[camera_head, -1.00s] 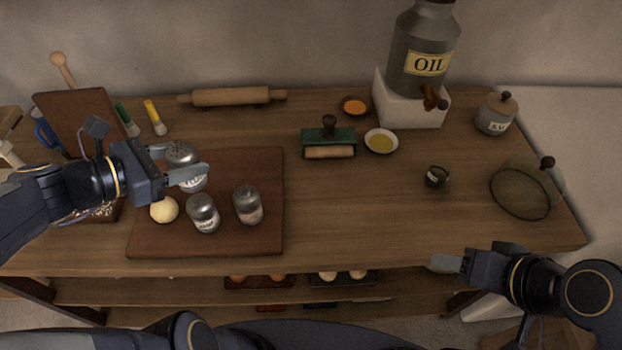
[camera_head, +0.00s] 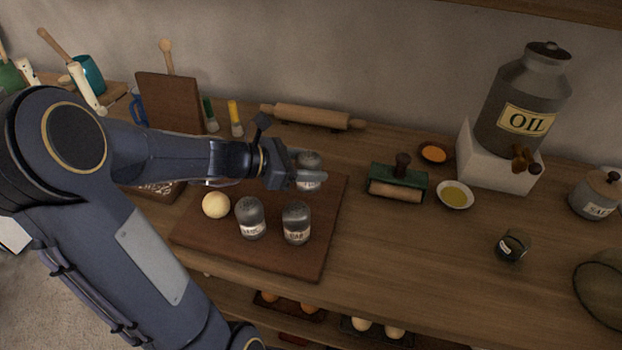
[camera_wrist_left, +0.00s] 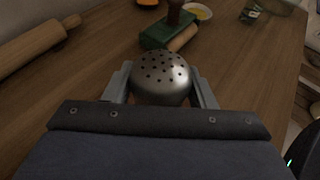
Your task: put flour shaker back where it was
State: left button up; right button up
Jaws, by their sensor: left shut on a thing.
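My left gripper (camera_head: 312,178) is shut on a metal-topped shaker (camera_head: 309,160) over the back right part of the brown board (camera_head: 305,262). In the left wrist view, its perforated dome lid (camera_wrist_left: 162,76) sits between the two fingers. A finger covers part of its body, and I cannot read its label or tell whether its base touches the board. Two similar shakers stand upright on the board in front of it: a left one (camera_head: 250,218) and a right one (camera_head: 297,222). Their labels are too small to read surely. My right gripper is out of view.
A pale ball (camera_head: 216,205) lies on the board's left. A rolling pin (camera_head: 312,116) lies behind. A green roller tool (camera_head: 398,182), an oil bowl (camera_head: 455,194) and a small dark jar (camera_head: 512,246) stand to the right.

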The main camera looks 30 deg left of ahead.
pick_arm(q)
jog(key=shift+w+a+f, duration=0.1)
jog(key=shift+w+f, duration=0.4)
jog(key=shift+f, duration=0.1)
jog(key=shift+w+f+b, duration=0.15)
jog(key=shift+f+b, duration=0.3)
jog(key=shift+f, duration=1.2)
jog(key=shift+f, duration=0.25)
jog(key=o, duration=1)
jog(key=shift+r, duration=0.1)
